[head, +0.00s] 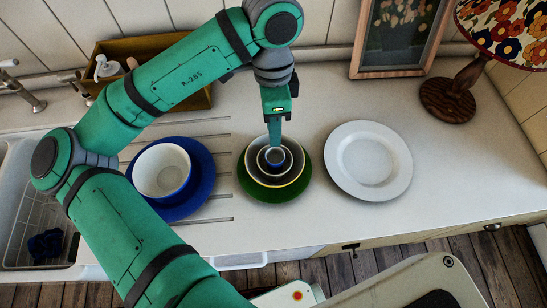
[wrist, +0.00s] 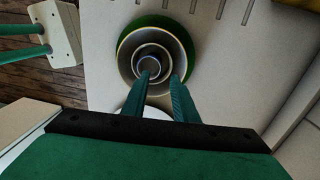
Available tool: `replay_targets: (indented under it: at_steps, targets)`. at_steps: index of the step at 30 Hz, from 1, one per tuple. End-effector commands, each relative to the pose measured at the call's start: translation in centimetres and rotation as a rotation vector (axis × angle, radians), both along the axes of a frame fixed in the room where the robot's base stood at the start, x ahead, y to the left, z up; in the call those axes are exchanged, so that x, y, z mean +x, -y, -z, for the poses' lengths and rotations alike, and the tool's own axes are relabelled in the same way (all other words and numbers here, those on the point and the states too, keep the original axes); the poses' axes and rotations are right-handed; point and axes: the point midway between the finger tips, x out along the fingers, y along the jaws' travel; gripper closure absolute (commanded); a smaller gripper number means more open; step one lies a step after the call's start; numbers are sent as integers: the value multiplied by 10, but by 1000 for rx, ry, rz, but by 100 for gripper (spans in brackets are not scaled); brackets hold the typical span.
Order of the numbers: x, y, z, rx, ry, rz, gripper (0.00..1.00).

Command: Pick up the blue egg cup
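The small blue egg cup (head: 275,158) stands inside nested bowls (head: 294,184) on a dark green plate (head: 270,197) in the middle of the counter. In the wrist view the egg cup (wrist: 152,58) shows small and dark at the centre of the bowl rings (wrist: 130,66). My gripper (head: 274,140) points down from above the stack, its fingers overlapping the back of the cup in the head view. In the wrist view my gripper (wrist: 163,72) has its two fingers apart, the left tip overlapping the cup. I cannot tell whether they touch it.
A blue-and-white bowl (head: 162,168) sits on a blue plate (head: 202,185) to the left. A white plate (head: 368,160) lies to the right. A lamp (head: 447,100) and picture frame (head: 398,72) stand behind. A wooden box (head: 135,47) is at back left, partly behind my arm.

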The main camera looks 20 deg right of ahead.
Motion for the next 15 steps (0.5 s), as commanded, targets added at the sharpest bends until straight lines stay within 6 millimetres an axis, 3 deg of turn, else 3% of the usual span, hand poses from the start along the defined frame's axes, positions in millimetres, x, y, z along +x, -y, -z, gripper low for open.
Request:
replay_targets:
  at_steps: [5, 15]
  targets:
    - [-1, 0, 10, -1, -1, -1, 74]
    - [-5, -3, 52, -3, -1, -2, 74]
